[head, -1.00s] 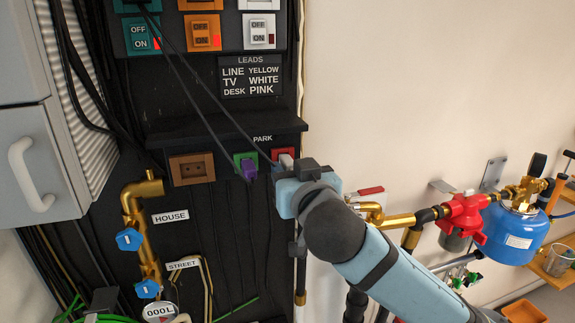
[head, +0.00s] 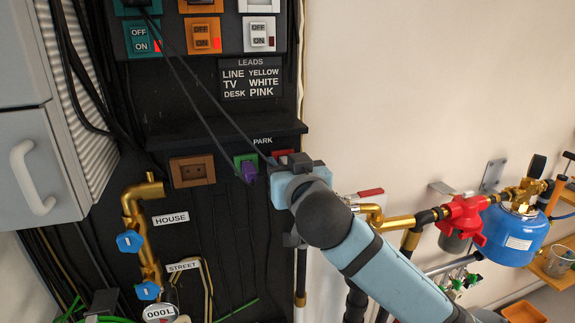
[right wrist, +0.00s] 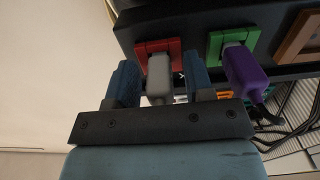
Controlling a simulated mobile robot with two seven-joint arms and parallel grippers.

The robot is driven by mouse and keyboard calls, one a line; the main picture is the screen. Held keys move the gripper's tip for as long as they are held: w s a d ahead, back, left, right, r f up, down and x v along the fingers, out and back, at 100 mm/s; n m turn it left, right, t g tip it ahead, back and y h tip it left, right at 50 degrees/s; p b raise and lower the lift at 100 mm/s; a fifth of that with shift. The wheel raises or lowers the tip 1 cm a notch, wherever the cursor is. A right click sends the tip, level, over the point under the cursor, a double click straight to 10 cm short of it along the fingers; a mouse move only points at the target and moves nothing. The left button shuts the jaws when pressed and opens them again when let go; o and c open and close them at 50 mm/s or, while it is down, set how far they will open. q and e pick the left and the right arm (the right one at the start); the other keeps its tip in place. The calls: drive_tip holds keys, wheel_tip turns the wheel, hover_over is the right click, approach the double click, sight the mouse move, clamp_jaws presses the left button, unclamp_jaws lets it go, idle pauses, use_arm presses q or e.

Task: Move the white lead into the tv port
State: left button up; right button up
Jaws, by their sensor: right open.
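In the right wrist view, a whitish-grey plug (right wrist: 159,76), the white lead's, sits in a red socket (right wrist: 143,50). My right gripper (right wrist: 161,72) is open, with one blue finger on each side of this plug; I cannot tell whether they touch it. In the head view my right gripper (head: 290,164) covers the plug, and part of the red socket (head: 281,154) shows under the PARK shelf. No port labelled TV is readable; a leads sign (head: 250,78) lists TV beside WHITE. My left gripper is not in view.
A purple plug (head: 249,173) sits in the green socket (head: 243,160) close beside. A brown socket (head: 192,171) is empty. Dark cables hang from the upper panel. The PARK shelf (head: 225,132) overhangs the sockets. Brass pipes (head: 147,235) stand lower left; a red valve (head: 465,217) is at right.

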idle(0.8)
drive_tip(key=shift+c, duration=0.5)
clamp_jaws()
drive_tip(key=shift+p+v, duration=0.9)
drive_tip(key=shift+v, duration=2.1)
